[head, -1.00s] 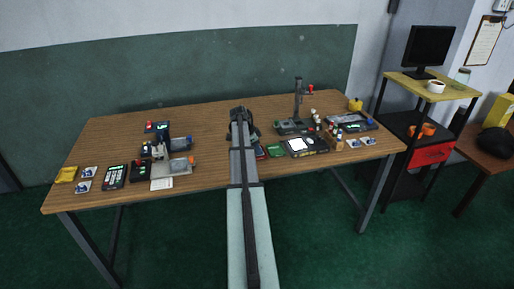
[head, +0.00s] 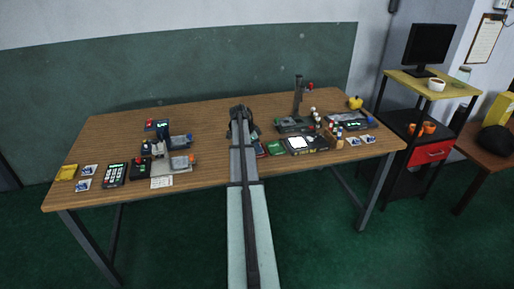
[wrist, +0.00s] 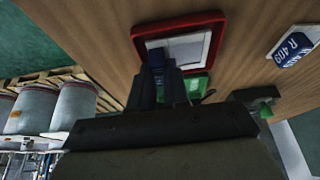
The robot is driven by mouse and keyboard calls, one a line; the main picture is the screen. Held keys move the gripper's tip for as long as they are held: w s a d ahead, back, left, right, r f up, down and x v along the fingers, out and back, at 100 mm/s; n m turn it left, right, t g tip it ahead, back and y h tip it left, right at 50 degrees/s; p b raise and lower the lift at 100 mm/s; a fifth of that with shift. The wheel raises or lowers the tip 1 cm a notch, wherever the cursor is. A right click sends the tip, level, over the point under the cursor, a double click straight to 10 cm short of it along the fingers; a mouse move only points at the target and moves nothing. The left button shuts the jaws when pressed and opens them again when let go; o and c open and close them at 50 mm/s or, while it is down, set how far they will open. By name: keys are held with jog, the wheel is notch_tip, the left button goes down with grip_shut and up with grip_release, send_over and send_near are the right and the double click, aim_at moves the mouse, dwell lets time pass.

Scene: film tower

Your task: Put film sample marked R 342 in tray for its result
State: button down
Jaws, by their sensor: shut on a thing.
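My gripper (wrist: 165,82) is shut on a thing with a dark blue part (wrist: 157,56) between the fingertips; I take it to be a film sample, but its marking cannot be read. The fingertips are over or at the near edge of a red-rimmed tray (wrist: 217,40). A pale sheet shows inside the rim; whether it is the held film or the tray's floor I cannot tell. A green tray (wrist: 197,86) is beside it, partly behind the fingers. A sample marked R 409 (wrist: 293,46) lies apart on the table. In the head view my arm hides most of my gripper (head: 240,116).
The head view shows the red tray (head: 261,151) and green tray (head: 277,147) right of my arm. A lit panel (head: 298,143), small bottles and a stand (head: 299,95) are further right. Samples, a keypad (head: 114,174) and a device lie left. The table's back middle is clear.

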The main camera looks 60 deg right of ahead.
jog(key=shift+f, duration=0.1)
dwell(0.3)
jog(key=c, duration=1)
grip_release()
jog(key=shift+o, duration=0.3)
jog(key=o, duration=0.5)
jog(key=shift+c, duration=0.2)
jog(key=shift+r, duration=0.2)
jog(key=shift+r, duration=3.35)
